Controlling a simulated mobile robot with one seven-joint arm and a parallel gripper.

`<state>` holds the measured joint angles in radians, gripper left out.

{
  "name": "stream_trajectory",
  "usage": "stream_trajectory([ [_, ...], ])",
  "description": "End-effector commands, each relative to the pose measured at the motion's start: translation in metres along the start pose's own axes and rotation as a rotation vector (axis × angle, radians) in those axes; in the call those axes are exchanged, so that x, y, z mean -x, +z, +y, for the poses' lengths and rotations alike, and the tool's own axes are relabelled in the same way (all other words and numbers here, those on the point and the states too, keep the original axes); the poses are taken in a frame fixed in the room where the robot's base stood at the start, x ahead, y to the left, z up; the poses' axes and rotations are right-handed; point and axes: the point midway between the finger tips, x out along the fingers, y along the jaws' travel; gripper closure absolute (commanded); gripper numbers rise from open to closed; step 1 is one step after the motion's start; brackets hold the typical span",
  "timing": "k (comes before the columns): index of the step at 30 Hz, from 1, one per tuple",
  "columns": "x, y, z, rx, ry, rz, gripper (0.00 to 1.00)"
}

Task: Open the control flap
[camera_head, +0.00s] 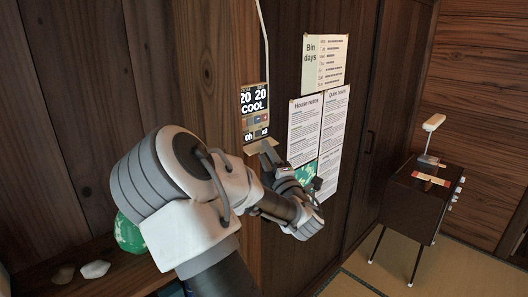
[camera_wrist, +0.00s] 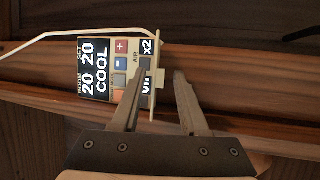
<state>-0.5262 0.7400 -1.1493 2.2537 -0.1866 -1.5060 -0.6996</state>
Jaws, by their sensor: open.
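The control panel (camera_head: 254,98) is on the wooden post, with a dark display reading 20, 20 and COOL. In the wrist view the panel (camera_wrist: 96,72) appears turned sideways. Its red, blue and other small buttons are exposed. A cream flap (camera_wrist: 155,100) with a small tab stands out from the panel's lower edge, seen nearly edge-on; it also shows in the head view (camera_head: 262,146). My gripper (camera_wrist: 156,72) is open, one finger on each side of the flap in the picture. I cannot tell whether either finger touches it. In the head view my gripper (camera_head: 268,160) is just below the panel.
A pale cable (camera_head: 263,40) runs up from the panel. Paper notices (camera_head: 318,62) hang to its right. A dark cabinet (camera_head: 415,205) with a lamp stands at the right. A shelf with pale stones (camera_head: 95,269) is at lower left. Tatami floor is open at lower right.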

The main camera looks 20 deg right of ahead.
Motion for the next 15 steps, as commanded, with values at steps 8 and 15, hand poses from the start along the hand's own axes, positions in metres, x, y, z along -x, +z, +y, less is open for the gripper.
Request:
stream_trajectory([
  [8,0.0003,-0.0002,0.0001,0.000,0.000,0.000,0.56],
  [15,0.0002,-0.0002,0.0001,0.000,0.000,0.000,0.92],
])
